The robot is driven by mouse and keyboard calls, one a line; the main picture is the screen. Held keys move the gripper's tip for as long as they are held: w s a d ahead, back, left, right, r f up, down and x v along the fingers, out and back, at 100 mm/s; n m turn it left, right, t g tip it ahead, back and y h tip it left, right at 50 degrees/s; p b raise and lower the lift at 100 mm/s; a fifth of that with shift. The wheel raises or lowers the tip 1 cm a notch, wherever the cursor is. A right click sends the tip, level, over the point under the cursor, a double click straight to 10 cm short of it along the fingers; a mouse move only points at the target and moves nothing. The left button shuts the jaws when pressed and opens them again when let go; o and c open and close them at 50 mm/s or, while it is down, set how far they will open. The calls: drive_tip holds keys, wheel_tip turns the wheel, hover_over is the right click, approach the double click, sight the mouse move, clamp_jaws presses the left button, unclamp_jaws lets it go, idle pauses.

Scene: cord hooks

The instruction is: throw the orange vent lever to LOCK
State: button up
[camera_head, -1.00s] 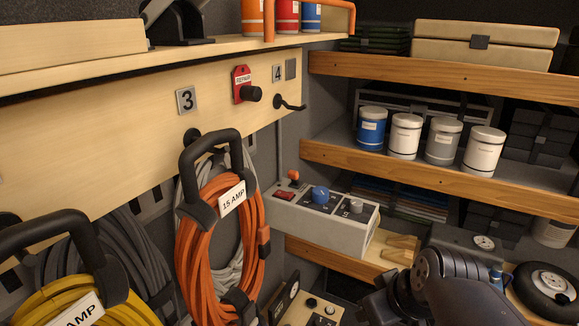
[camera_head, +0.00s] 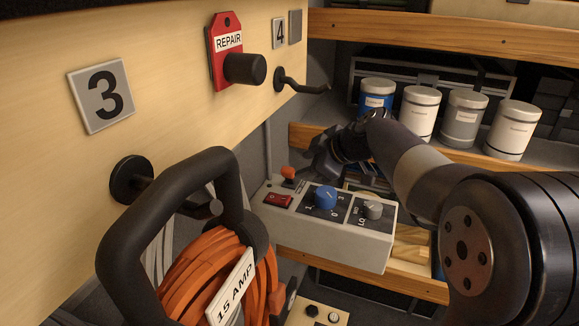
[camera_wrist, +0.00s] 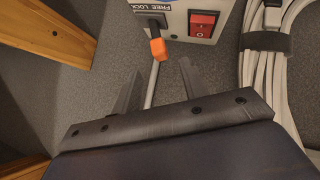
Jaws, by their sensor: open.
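The orange vent lever (camera_head: 288,172) stands at the left end of a grey control box (camera_head: 325,239). In the wrist view its orange tip (camera_wrist: 158,48) sticks out below the FREE LOCK label (camera_wrist: 155,8); I cannot tell for sure which setting it is at. My gripper (camera_wrist: 158,88) is open, its two dark fingers apart and pointing toward the box. The lever tip lies just beyond the fingertips, roughly between their lines, with no contact visible. In the head view my gripper (camera_head: 322,158) is behind the box, right of the lever, partly blurred into the dark background.
The box also has a red rocker switch (camera_head: 278,200), a blue knob (camera_head: 325,197) and a grey knob (camera_head: 373,209). An orange cord coil (camera_head: 213,282) hangs at left. A black hook (camera_head: 300,84) juts out above. White cable (camera_wrist: 268,75) hangs beside the switch.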

sight(291, 170)
drive_tip(key=p+x, duration=0.1)
drive_tip(key=x, duration=0.6)
drive_tip(key=shift+w+a+f+p, duration=0.1)
drive_tip(key=shift+w+p, duration=0.05)
drive_tip(key=shift+p, duration=0.2)
drive_tip(key=shift+c, duration=0.2)
clamp_jaws()
